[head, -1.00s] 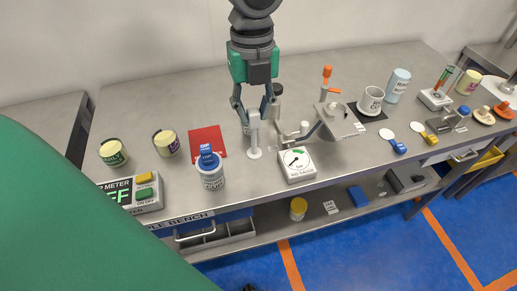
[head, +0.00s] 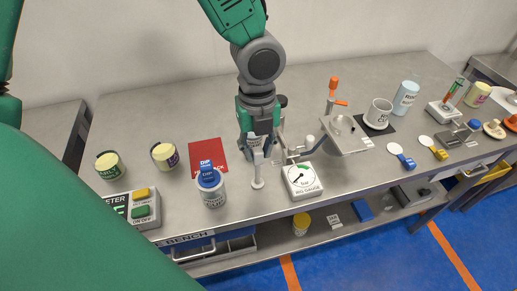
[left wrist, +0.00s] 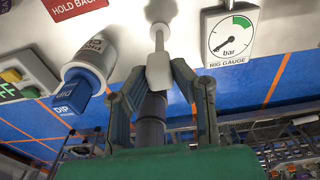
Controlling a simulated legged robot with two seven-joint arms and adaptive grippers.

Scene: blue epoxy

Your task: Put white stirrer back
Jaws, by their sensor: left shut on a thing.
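The white stirrer (head: 258,172) is upright, with a thin shaft and a small round disc at its lower end. My left gripper (head: 259,147) is shut on its thicker upper part. The left wrist view shows the white grip block (left wrist: 159,71) between the two fingertips (left wrist: 156,82), with the shaft running down to the disc. I cannot tell whether the disc touches the bench. The stirrer is between the white pot with the blue DIP lid (head: 211,188) and the rig gauge (head: 302,180). My right gripper is out of view.
A red card (head: 207,155) lies left of the gripper. A grey stand with a tray (head: 347,135) is just to the right. Two tins and a meter (head: 141,208) are at left.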

